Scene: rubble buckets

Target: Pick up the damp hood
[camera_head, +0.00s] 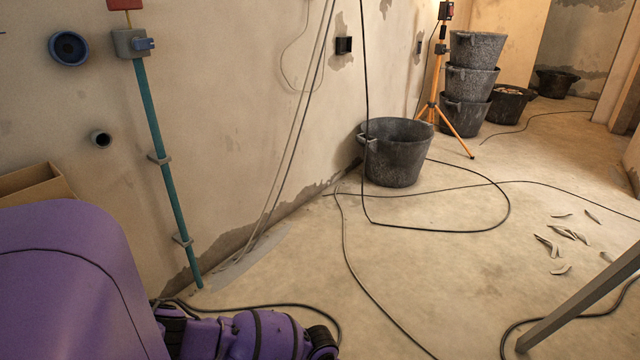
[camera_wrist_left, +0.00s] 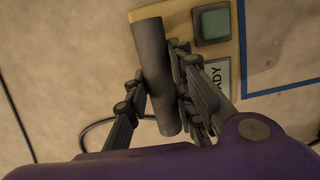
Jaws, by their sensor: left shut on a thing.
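The damp hood appears to be the dark grey, plain cylinder (camera_wrist_left: 158,97) in the middle of the left wrist view. It lies lengthwise between the fingers, slightly tilted, its top end over a yellowish board. My left gripper (camera_wrist_left: 160,78) is shut on it, with dark jointed fingers on both sides. The contact faces are partly hidden by the fingers. I cannot tell whether the cylinder touches the surface below. In the head view, my purple left arm (camera_head: 250,335) shows at the bottom left, and the cylinder is not visible. My right gripper is in neither view.
The yellowish board (camera_wrist_left: 257,40) carries a green square button (camera_wrist_left: 212,25) and a partly covered label. A black bucket (camera_head: 395,165) stands by the wall, with stacked buckets (camera_head: 475,50) and an orange tripod (camera_head: 433,100) behind. Cables (camera_head: 350,255) and debris (camera_head: 565,235) lie on the floor.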

